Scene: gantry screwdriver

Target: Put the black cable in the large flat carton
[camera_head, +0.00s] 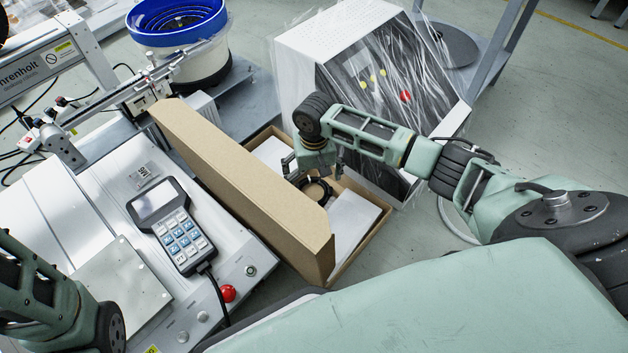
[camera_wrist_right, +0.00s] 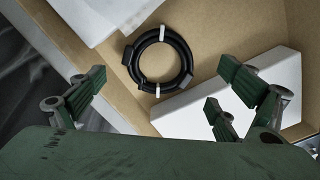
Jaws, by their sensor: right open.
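The black cable (camera_head: 318,190) is a coil with white ties. It lies inside the large flat carton (camera_head: 376,237), between white pieces, and it shows whole in the right wrist view (camera_wrist_right: 159,62). The carton's brown lid (camera_head: 245,180) stands raised along its left side. My right gripper (camera_head: 312,165) is over the carton, just above the coil. Its fingers are spread apart and empty in the right wrist view (camera_wrist_right: 160,100), with the coil beyond them. My left arm shows at the lower left of the head view, but its gripper is out of the picture.
White pieces (camera_head: 352,218) lie in the carton. A handheld keypad (camera_head: 170,222) and a red button (camera_head: 228,293) are on the machine to the left. A blue-rimmed bowl (camera_head: 178,30) and a plastic-wrapped white box (camera_head: 335,50) stand behind.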

